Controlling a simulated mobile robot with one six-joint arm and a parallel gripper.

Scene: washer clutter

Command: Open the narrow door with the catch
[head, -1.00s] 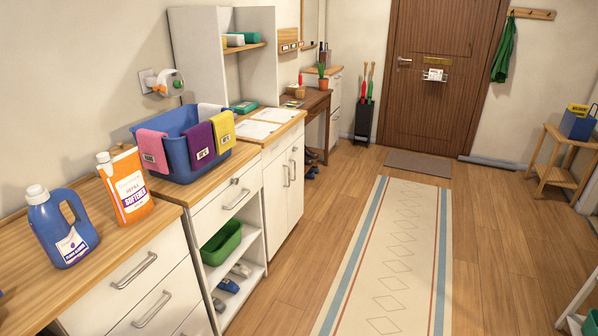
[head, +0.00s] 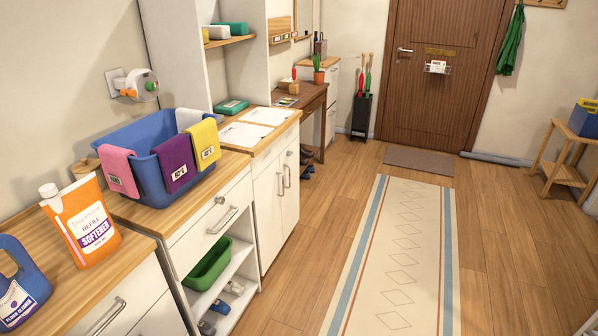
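A white cabinet has two tall, narrow doors side by side, a left door (head: 266,215) and a right door (head: 292,190), each with an upright bar handle. Both look shut. A further narrow white cabinet (head: 331,122) stands past the desk, its front seen at a steep angle. I cannot tell which of these doors has a catch; none shows clearly at this size. The wide brown door (head: 437,85) at the back is shut and has a lever handle. My gripper is not in view.
A blue tub (head: 150,180) with coloured cloths, an orange softener pouch (head: 82,225) and a blue jug (head: 18,290) stand on the left counters. A green bin (head: 208,265) sits on an open shelf. The floor along the runner (head: 385,260) is clear.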

